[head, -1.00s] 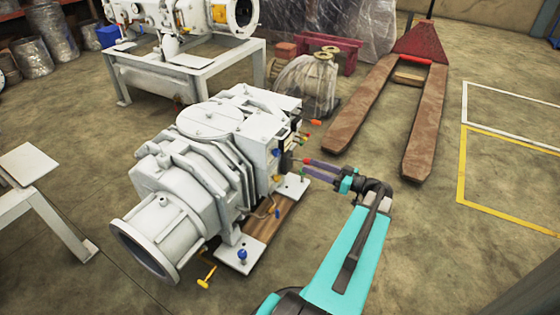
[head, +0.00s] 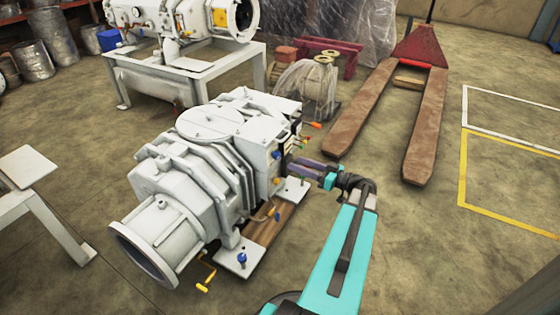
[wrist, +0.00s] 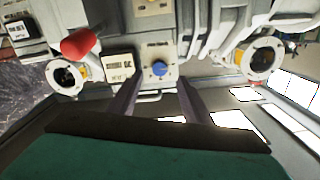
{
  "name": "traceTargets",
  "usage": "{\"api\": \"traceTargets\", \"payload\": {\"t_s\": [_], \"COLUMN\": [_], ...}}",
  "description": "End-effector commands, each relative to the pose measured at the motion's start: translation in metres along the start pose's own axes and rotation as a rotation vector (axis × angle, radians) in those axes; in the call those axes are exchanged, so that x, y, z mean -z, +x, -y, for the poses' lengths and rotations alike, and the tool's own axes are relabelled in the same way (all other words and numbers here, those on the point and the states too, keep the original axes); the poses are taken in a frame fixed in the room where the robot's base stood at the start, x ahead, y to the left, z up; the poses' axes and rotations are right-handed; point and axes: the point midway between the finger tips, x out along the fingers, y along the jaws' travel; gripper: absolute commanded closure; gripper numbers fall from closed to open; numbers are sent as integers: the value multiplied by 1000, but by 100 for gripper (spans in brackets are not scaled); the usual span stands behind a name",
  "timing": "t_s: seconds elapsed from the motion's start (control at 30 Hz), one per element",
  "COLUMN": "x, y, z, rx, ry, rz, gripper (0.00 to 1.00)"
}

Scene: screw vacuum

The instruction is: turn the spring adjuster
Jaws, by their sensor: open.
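The white screw vacuum machine (head: 200,180) stands on the floor in the head view, with small coloured knobs and handles on its right end. I cannot tell for certain which one is the spring adjuster. My gripper (head: 294,167) is open at that end, its two fingers pointing at the panel. In the wrist view my gripper (wrist: 160,84) has its fingers apart on either side of a blue knob (wrist: 160,68) on a pale plate. The knob appears beyond the fingertips; contact is not visible. A red handle (wrist: 78,43) sticks out to the left.
Labelled plates (wrist: 120,67) and two round flanged ports flank the knob. A yellow crank (head: 205,277) hangs at the machine's lower front. A pallet truck (head: 425,120) stands right behind; a white-framed bench (head: 190,75) is at the back.

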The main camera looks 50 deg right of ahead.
Motion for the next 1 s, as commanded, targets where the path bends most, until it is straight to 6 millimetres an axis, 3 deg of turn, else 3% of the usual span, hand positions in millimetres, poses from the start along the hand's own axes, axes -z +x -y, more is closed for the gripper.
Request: {"api": "traceTargets", "payload": {"t_s": [0.6,1.0], "x": [-1,0], "y": [73,80], "z": [0,0], "rx": [1,0], "ry": [0,0], "rz": [0,-1], "gripper": [56,56]}}
